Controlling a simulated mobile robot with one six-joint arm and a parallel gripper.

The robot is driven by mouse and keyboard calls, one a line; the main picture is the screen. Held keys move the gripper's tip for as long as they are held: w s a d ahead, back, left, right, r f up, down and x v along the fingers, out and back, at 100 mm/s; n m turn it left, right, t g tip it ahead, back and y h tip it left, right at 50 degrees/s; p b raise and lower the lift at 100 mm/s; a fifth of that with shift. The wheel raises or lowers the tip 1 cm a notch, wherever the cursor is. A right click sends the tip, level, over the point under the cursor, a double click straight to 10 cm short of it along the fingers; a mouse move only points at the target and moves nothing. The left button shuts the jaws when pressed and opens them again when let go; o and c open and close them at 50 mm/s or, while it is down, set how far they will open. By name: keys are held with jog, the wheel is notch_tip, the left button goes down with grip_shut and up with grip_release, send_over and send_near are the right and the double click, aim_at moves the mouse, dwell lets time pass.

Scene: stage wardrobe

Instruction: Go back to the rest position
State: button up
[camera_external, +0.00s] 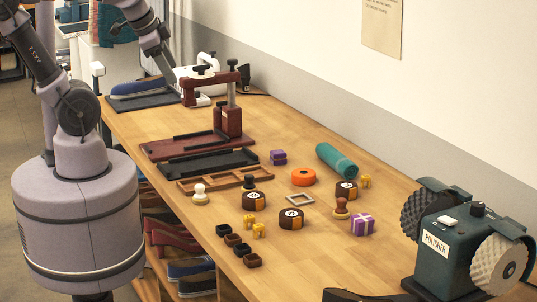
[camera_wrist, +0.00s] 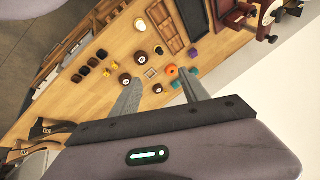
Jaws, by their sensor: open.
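My gripper (camera_wrist: 159,76) shows in the wrist view with its two grey fingers spread apart and nothing between them. It hangs clear of the workbench (camera_wrist: 105,110), with the tabletop items small and some way beyond the fingertips. In the external view, arm links of mine rise at the left and run out of the top edge. Another grey link comes down from the top edge towards the far end of the bench. I cannot make out the fingers in that view.
A blue shoe (camera_external: 137,88) lies on a dark mat at the far end. The wall borders the right side.

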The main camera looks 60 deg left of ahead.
notch_tip(320, 180, down, 24)
jog(key=s+b, duration=0.2)
jog(key=b, duration=1.9)
jog(key=shift+s+a, duration=0.2)
jog(key=shift+s, duration=0.05)
